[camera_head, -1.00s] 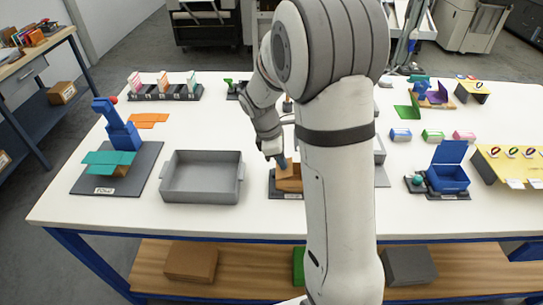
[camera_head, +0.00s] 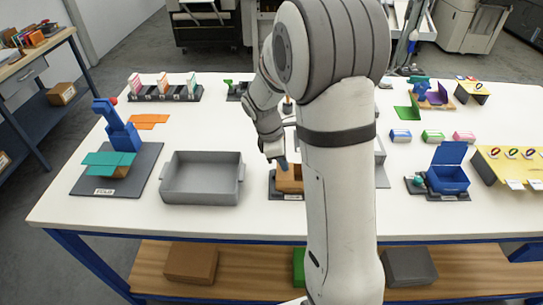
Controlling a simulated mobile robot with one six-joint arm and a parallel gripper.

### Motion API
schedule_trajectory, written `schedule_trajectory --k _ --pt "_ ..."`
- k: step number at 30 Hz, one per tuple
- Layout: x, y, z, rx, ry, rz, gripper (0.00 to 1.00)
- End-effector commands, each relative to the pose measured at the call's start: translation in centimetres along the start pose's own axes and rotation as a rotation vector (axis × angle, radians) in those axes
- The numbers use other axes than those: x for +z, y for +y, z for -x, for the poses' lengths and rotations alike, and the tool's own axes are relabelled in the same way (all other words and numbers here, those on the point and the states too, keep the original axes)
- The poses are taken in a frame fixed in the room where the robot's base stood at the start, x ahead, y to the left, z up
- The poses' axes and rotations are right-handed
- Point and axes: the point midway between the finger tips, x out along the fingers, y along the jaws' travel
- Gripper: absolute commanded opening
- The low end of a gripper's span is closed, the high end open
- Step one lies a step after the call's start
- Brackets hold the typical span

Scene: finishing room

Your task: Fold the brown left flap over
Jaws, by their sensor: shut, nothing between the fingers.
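A brown box (camera_head: 289,180) stands on a dark base plate (camera_head: 285,197) near the front middle of the table. Its right part is hidden behind my arm, and its flaps are too small and too covered to tell apart. My gripper (camera_head: 282,163) points down at the top left of the box, very close to it. I cannot tell whether it touches. The fingers are together and hold nothing.
A grey tray (camera_head: 202,198) sits left of the box. Further left is a dark board (camera_head: 140,180) with a blue press (camera_head: 122,137) and a teal-flapped box (camera_head: 108,163). At right are an open blue box (camera_head: 447,178) and a yellow stand (camera_head: 510,166). Bare white tabletop lies in front.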

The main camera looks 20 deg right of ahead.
Motion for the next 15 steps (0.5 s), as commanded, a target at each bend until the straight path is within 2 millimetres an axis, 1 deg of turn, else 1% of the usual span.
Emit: schedule_trajectory --k 1,6,12,15 --pt "0.1 0.0 0.5 0.001 0.000 0.000 0.00" --pt "0.4 0.0 1.3 0.001 0.000 0.000 0.00" --pt "0.5 0.0 1.7 0.000 0.000 0.000 0.00" --pt "0.7 0.0 2.3 0.001 0.000 0.000 0.00"
